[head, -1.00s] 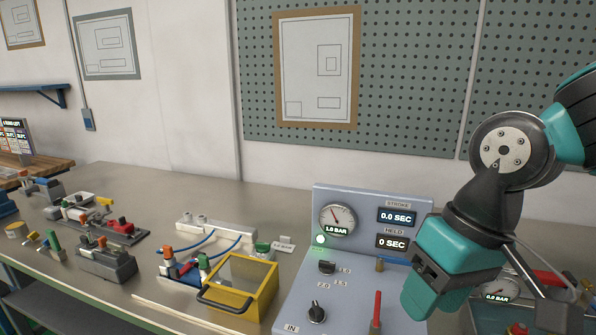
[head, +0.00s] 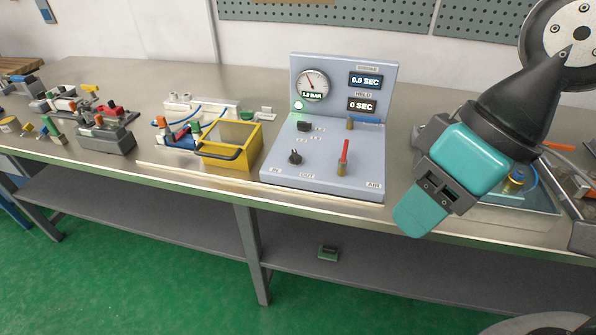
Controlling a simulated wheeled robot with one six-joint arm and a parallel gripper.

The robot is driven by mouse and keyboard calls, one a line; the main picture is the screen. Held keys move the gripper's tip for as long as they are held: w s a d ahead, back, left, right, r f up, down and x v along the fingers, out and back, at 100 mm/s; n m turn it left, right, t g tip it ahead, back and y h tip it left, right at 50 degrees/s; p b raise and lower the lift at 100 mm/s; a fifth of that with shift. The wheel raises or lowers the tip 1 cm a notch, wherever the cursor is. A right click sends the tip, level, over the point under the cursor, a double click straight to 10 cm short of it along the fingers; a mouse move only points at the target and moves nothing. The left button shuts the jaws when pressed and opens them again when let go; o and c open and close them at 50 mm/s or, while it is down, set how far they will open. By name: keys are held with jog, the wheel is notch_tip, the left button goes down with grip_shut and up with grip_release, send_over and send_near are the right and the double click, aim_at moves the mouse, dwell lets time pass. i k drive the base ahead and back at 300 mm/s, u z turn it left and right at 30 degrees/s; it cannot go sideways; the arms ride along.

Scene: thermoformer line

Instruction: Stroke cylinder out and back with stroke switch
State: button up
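The grey-blue control panel (head: 275,172) stands on the bench. Its black stroke knob (head: 295,157) sits at the lower left, between the IN and OUT labels. A second black knob (head: 304,126) is above it. A red lever (head: 343,154) stands upright above the AIR label. The gauge (head: 312,84) reads 1.0 BAR, the stroke display (head: 365,80) 0.0 SEC and the held display (head: 362,105) 0 SEC. A green lamp (head: 298,105) is lit. My teal gripper (head: 420,210) hangs right of the panel, apart from it; its finger gap is hidden. I cannot identify the cylinder.
A yellow box (head: 257,143) with a black handle stands just left of the panel. A blue-handled valve (head: 364,120) is on the panel's right. Several fixtures, including a grey block (head: 105,137), stand farther left. A shelf (head: 180,205) runs below the bench.

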aim_at(296, 158)
jog(key=k, duration=0.9)
jog(key=u, duration=0.65)
jog(key=i, duration=1.6)
jog(key=z, duration=0.65)
